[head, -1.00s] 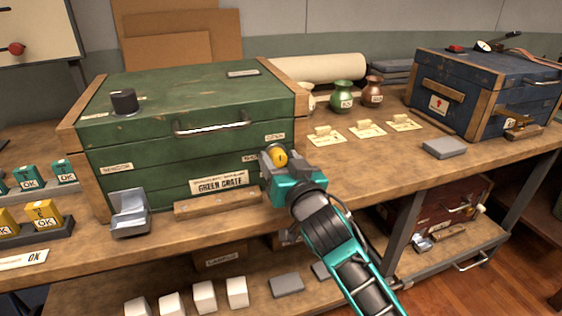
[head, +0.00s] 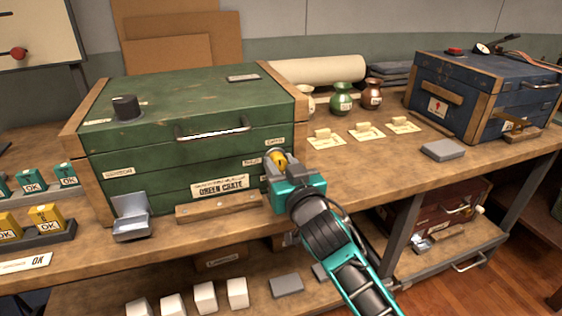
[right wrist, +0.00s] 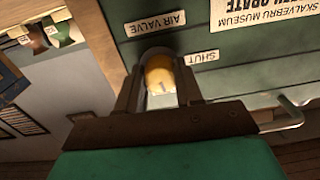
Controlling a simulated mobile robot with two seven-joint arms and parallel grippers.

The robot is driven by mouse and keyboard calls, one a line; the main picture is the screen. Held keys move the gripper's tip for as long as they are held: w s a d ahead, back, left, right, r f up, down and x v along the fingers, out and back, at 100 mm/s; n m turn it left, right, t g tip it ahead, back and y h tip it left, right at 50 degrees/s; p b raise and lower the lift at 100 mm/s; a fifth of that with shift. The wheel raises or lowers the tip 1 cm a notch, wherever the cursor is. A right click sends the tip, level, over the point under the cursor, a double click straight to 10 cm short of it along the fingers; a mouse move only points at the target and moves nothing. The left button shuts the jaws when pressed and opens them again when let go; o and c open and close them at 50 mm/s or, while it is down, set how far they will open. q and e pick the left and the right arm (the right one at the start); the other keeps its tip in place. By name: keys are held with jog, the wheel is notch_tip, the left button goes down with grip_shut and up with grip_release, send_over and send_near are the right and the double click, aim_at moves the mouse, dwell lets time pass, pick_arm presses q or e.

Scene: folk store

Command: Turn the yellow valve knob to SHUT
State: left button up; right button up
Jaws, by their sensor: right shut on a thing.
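The yellow valve knob (head: 277,157) is on the front of the green crate (head: 150,140), near its right end. My right gripper (head: 279,163) is shut on it. In the right wrist view the knob (right wrist: 160,76) sits between my two fingers (right wrist: 157,84), with a small dark mark on its face. That view shows the labels upside down: AIR VALVE (right wrist: 154,23) and SHUT (right wrist: 201,57) are beside the knob. I cannot tell which label the mark points to. My left gripper is not in view.
A long handle (head: 213,132) and a wooden strip (head: 218,207) are on the crate's front. A metal holder (head: 131,217) stands before it at left. The blue crate (head: 480,95) is at right. Paper cards (head: 366,132) and a grey block (head: 443,150) lie between.

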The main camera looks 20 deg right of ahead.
jog(key=n+p, duration=0.2)
jog(key=shift+r+n, duration=0.25)
jog(key=shift+n, duration=0.05)
jog(key=shift+n+p, duration=0.7)
jog(key=shift+n, duration=0.2)
jog(key=n+p, duration=0.2)
jog(key=n, duration=0.1)
jog(key=shift+n, duration=0.4)
jog(key=n+p, duration=0.1)
jog(key=n, duration=0.3)
jog(key=shift+f+p, duration=0.1)
jog(key=shift+p, duration=0.25)
jog(key=n, duration=0.3)
jog(key=shift+a+p, duration=0.1)
jog(key=shift+p, duration=0.25)
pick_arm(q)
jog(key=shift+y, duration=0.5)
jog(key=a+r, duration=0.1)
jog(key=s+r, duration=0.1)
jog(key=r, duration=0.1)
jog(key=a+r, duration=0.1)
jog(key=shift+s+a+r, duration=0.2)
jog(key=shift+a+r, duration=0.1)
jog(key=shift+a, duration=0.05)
pick_arm(e)
jog(key=shift+n, duration=0.5)
jog(key=o, duration=1)
jog(key=shift+f, duration=0.1)
